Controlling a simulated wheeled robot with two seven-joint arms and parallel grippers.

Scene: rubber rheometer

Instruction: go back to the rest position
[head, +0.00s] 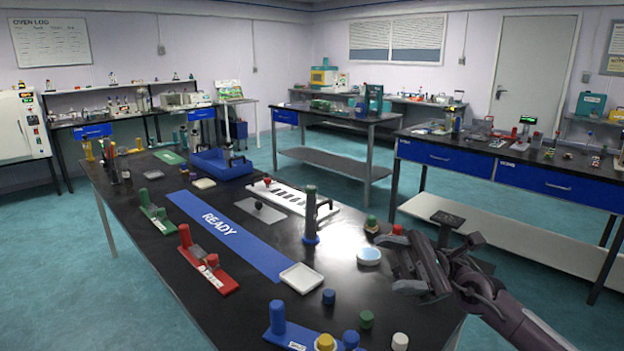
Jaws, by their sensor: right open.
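My right gripper (408,264) is at the lower right in the head view, over the right edge of the black-topped table (235,290). Its arm comes in from the lower right corner. Its jaws are open and I see nothing held between them. My left gripper and arm are not in view.
A blue READY mat (228,234) lies along the table. Near the gripper are a dark upright stand (311,215), a white tray (302,278) and several small coloured caps. A blue bin (220,165) stands farther back. Blue-drawer benches (500,168) stand beyond, with open floor between.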

